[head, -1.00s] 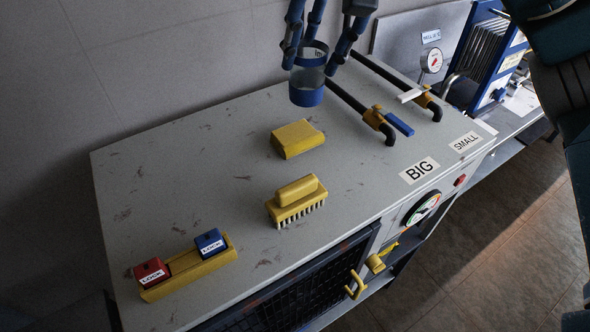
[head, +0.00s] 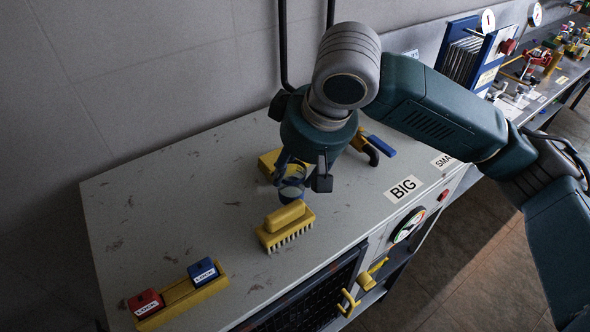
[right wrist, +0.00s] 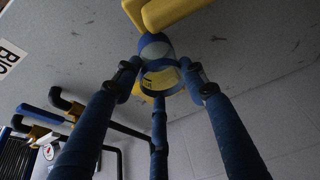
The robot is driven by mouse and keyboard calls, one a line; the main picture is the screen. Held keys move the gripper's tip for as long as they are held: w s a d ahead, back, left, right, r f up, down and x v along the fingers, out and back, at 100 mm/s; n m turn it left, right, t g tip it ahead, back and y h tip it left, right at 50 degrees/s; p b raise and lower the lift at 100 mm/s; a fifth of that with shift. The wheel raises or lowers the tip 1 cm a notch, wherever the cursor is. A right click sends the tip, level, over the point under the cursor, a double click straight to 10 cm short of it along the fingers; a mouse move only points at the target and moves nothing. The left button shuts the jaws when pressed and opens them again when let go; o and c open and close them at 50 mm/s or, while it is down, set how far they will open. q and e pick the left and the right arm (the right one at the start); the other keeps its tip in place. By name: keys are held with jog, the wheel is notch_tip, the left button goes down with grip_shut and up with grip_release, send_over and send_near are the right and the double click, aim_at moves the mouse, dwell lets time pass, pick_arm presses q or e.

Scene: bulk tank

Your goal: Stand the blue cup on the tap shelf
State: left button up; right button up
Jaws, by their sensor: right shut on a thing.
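The blue cup (head: 291,190), see-through with blue bands, is between the fingers of my right gripper (head: 303,175). It hangs in front of the yellow block and just behind the brush; its height above the top is hard to judge. In the right wrist view the fingers of my right gripper (right wrist: 158,88) close around the cup (right wrist: 155,50). My arm and gripper hide much of it in the head view. The yellow tap (head: 372,272) is on the tank's front, with a narrow grey ledge (head: 366,291) below it, apparently the tap shelf. My left gripper is out of view.
A yellow brush (head: 286,226), a yellow block (head: 268,164) and a yellow holder (head: 180,300) with red and blue lock blocks are on the tank top. A blue-handled valve (head: 381,146) is behind my gripper.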

jog(key=shift+f, duration=0.6)
jog(key=o, duration=1)
jog(key=shift+o, duration=0.2)
